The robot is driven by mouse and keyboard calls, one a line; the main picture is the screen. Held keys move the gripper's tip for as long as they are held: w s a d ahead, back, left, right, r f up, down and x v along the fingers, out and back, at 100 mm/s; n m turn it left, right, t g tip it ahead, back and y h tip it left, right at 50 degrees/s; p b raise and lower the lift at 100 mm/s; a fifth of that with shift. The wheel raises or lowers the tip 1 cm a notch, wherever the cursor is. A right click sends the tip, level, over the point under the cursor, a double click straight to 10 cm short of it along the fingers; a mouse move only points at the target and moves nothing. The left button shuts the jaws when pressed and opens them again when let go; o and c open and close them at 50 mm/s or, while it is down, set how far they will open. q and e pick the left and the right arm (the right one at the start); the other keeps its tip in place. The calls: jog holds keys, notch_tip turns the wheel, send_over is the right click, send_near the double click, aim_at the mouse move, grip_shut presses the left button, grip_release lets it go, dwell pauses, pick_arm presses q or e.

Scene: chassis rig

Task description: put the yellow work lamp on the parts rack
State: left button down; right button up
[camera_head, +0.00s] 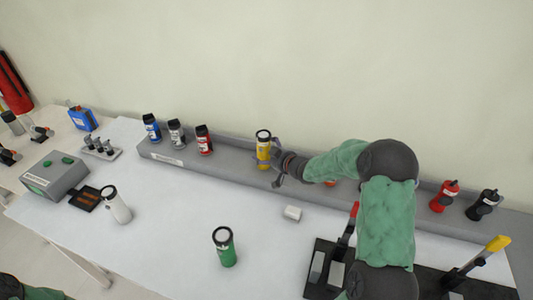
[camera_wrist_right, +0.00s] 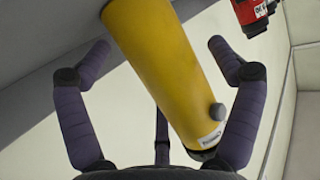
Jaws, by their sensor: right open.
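The yellow work lamp (camera_head: 264,149) stands on the grey parts rack (camera_head: 228,168) along the back of the table, right of the red-labelled bottle. In the right wrist view the yellow lamp (camera_wrist_right: 160,62) looks tilted and lies between the two spread fingers, with gaps on both sides. My right gripper (camera_head: 276,166) is open at the lamp's right side, low near the rack. In the right wrist view it (camera_wrist_right: 158,46) is open around the lamp. My left gripper is out of view.
Blue, grey and red-labelled bottles (camera_head: 178,134) stand left on the rack; red (camera_head: 445,196) and black (camera_head: 483,204) bottles stand right.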

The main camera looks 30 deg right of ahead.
jog(key=p+v, duration=0.4)
jog(key=v, duration=0.8)
jog(key=shift+p, duration=0.35)
jog(key=shift+w, duration=0.1)
